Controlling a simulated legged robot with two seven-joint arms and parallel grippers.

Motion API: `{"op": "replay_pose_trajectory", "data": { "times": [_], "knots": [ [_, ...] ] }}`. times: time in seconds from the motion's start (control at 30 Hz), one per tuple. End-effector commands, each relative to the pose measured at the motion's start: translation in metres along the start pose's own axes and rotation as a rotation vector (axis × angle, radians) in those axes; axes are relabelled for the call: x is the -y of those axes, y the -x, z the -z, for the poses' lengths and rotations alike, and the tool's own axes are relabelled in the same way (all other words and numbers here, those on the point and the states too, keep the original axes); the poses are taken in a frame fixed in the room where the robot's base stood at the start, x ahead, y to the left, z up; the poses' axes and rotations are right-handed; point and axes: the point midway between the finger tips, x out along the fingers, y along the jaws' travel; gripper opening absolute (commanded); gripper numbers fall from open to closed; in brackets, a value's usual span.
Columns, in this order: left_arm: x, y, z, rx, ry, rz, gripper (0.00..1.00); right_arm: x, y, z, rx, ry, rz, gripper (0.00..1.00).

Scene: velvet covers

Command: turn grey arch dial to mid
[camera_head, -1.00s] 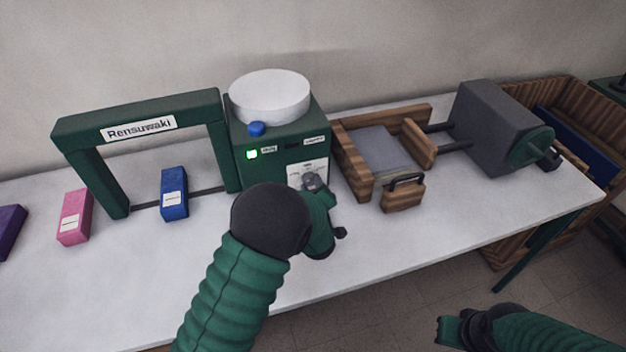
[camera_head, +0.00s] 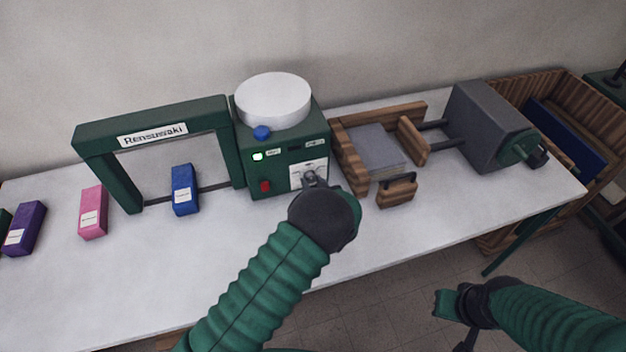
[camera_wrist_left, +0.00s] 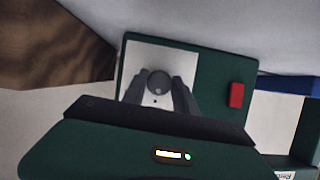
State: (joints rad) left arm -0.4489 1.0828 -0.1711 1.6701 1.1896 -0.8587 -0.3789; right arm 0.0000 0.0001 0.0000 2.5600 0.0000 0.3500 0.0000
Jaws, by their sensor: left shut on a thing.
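The grey dial (camera_wrist_left: 159,82) sits on a white plate on the front of the green machine box (camera_head: 258,187). In the left wrist view it is between my two left fingertips. My left gripper (camera_head: 314,178) is at the dial plate (camera_head: 297,183) and shut on the dial; in the left wrist view its fingers (camera_wrist_left: 159,92) flank the dial on both sides. My wrist hides most of the dial in the head view, and I cannot read its pointer there. My right gripper (camera_head: 447,304) is off the table at the lower right; its jaw state is unclear.
A green arch (camera_head: 160,111) with a name label stands left of the box, with a blue block (camera_head: 184,190) under it. Pink (camera_head: 93,212) and purple (camera_head: 24,229) blocks stand further left. A wooden tray (camera_head: 349,166) and a grey motor-like unit (camera_head: 487,125) are to the right.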

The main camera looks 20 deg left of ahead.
Motion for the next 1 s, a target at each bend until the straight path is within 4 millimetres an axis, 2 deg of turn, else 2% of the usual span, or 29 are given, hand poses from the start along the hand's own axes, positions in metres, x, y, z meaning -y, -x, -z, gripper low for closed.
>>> {"op": "replay_pose_trajectory", "data": {
  "times": [0.03,0.47,0.5,0.67,1.0],
  "knots": [
    [-0.0009,-0.0007,0.0092,-0.017,-0.002,0.002,0.00,0.0000,0.0021,0.0005,0.000,0.000,0.000,0.00],
    [-0.0019,-0.0009,0.0085,-0.017,-0.012,0.004,0.00,0.0000,0.0023,0.0006,0.000,0.000,0.000,0.00],
    [-0.0020,-0.0009,0.0085,-0.017,-0.012,0.004,0.35,0.0000,0.0023,0.0006,0.000,0.000,0.000,0.00],
    [-0.0018,-0.0006,0.0057,-0.012,-0.013,0.004,0.56,0.0000,0.0022,0.0005,0.000,0.000,0.000,0.00],
    [-0.0008,-0.0003,0.0038,-0.005,-0.015,0.004,0.56,0.0000,0.0032,0.0008,0.000,0.000,0.000,0.00]
  ]
}}
